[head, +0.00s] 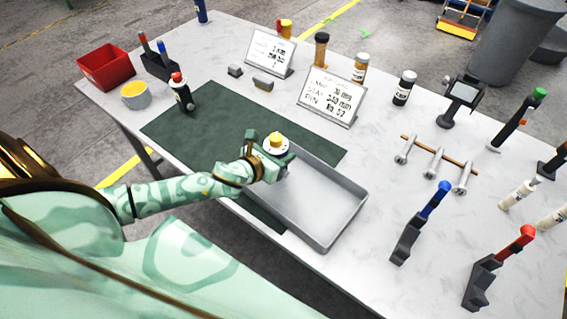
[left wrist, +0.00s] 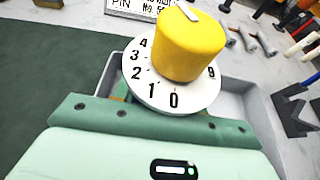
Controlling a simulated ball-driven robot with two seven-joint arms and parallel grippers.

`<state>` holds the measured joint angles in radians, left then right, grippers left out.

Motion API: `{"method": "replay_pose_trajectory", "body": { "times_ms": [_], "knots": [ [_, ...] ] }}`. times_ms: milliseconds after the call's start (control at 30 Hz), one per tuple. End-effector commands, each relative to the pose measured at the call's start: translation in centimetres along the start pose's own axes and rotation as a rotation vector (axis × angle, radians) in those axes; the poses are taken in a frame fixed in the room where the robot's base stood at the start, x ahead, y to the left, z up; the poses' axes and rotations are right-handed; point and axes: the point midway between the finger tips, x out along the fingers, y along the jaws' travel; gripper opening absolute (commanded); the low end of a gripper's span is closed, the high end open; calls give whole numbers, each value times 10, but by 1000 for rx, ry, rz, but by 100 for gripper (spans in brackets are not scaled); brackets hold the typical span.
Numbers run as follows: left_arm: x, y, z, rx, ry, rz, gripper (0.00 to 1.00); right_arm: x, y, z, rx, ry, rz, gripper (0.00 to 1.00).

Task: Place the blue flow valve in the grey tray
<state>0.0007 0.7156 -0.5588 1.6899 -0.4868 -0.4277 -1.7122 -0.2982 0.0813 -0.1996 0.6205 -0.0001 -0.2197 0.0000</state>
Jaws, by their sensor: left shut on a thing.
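My left gripper (head: 274,158) is shut on a valve-like thing with a yellow knob (head: 276,139) and a white numbered dial. In the left wrist view, the yellow knob (left wrist: 188,45) rises from the dial (left wrist: 150,88), upright or slightly tilted; its lower body is hidden, and no blue shows on it. The grey tray (head: 318,205) lies open and empty in its visible part. The gripper is over or beside the tray's far left corner; the height above it is unclear. The tray (left wrist: 240,100) also shows behind the dial. My right gripper is not in view.
A dark green mat (head: 200,125) lies left of the tray. A blue-handled tool (head: 432,205) and a red-handled tool (head: 515,245) stand to the right. Signs (head: 332,97), bottles and a bolt rack (head: 435,158) stand behind. A red bin (head: 106,67) is far left.

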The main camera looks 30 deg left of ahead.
Motion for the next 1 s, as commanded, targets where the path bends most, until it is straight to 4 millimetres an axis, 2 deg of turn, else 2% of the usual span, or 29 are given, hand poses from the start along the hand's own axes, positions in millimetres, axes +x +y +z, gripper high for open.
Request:
{"method": "replay_pose_trajectory", "body": {
  "times_ms": [200, 400, 767, 800, 867, 1000],
  "knots": [
    [16, 2, -7, 0, -3, 0, 0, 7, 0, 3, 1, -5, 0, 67],
    [27, 2, -36, -2, -1, 0, 0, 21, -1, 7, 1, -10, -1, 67],
    [27, 2, -37, 1, -3, -1, 0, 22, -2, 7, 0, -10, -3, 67],
    [27, 2, -38, 1, 0, 0, 50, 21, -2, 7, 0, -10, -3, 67],
    [26, 2, -37, 1, 0, -1, 64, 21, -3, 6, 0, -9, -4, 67],
    [26, 2, -37, 1, 0, -1, 64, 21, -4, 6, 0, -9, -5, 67]
  ]
}}
